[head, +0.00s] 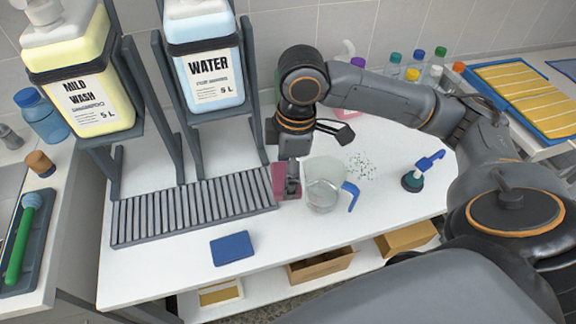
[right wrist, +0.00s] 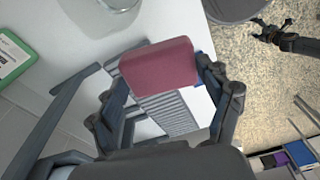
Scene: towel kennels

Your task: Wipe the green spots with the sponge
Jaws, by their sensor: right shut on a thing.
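A dark pink block-shaped sponge (right wrist: 158,68) fills the space between the fingers of my right gripper (right wrist: 168,88). In the head view, my right gripper (head: 292,188) points down and the sponge (head: 278,179) shows partly behind it, left of the clear jug. Small green spots (head: 362,166) are scattered on the white table, right of the jug. A flat blue pad (head: 233,248) lies near the front edge. My left gripper (right wrist: 272,30) shows small in the right wrist view over the floor, fingers apart and empty.
The clear jug (head: 323,184) with a blue handle stands between my right gripper and the spots. A blue-handled brush (head: 423,172) stands right of them. A slatted grey rack (head: 195,209) and big jugs on stands are left. Several bottles line the back.

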